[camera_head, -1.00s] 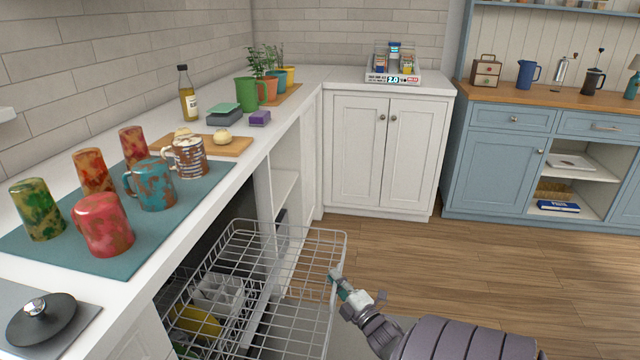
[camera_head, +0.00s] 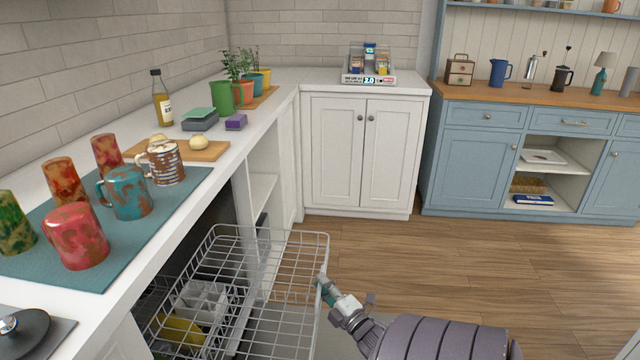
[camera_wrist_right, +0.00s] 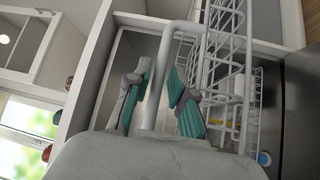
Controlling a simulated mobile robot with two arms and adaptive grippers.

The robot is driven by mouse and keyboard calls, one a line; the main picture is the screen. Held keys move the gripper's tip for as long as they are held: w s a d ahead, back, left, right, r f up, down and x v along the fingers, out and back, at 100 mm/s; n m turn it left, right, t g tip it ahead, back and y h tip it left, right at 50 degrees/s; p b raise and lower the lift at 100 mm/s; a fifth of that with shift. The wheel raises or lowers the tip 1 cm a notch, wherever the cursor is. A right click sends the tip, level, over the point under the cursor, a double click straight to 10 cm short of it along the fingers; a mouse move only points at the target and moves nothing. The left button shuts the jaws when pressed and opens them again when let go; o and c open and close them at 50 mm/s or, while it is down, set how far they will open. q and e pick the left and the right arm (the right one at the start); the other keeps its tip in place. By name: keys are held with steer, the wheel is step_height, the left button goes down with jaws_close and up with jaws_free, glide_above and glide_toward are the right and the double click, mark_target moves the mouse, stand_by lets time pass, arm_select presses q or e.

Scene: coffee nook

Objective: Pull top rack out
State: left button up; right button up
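The top rack (camera_head: 290,310) is a white wire basket that juts out from under the counter, past its front edge. Its outer rim stands over the floor. My right gripper (camera_head: 323,289) is at this rim. In the right wrist view, the teal-padded fingers (camera_wrist_right: 163,90) lie on either side of a white rim bar of the rack (camera_wrist_right: 167,62), close against it. The rack's wire side runs away to the right there. My left gripper is not in view.
Yellow and white dishes (camera_head: 180,330) show through the wires at lower left. Mugs stand on a teal mat (camera_head: 85,265) on the counter above. A white corner cabinet (camera_head: 355,160) and a blue cabinet (camera_head: 470,165) stand behind. The wooden floor (camera_head: 480,270) at right is clear.

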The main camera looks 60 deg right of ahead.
steer(key=v, duration=1)
steer(key=shift+s, duration=0.35)
steer(key=shift+a+f, duration=0.1)
steer(key=w+a+f+m+g+y, duration=0.1)
steer(key=a+f+m+g+y, duration=0.3)
steer(key=a+f, duration=0.7)
steer(key=w+a+f+m+g+y, duration=0.1)
steer(key=a+f+m+g, duration=0.3)
steer(key=a+f, duration=0.7)
steer(key=s+a+f+m+g+y, duration=0.1)
steer(key=s+a+f+g+y, duration=0.2)
steer(key=s+a+f+g, duration=0.8)
arm_select(q)
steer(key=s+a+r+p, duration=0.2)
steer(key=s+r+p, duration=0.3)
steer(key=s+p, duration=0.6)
steer(key=p, duration=0.2)
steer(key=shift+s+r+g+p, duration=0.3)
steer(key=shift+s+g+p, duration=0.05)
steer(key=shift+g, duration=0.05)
arm_select(e)
steer(key=s+r+t, duration=0.2)
steer(key=s+r, duration=0.4)
steer(key=s, duration=0.5)
steer(key=shift+r, duration=0.25)
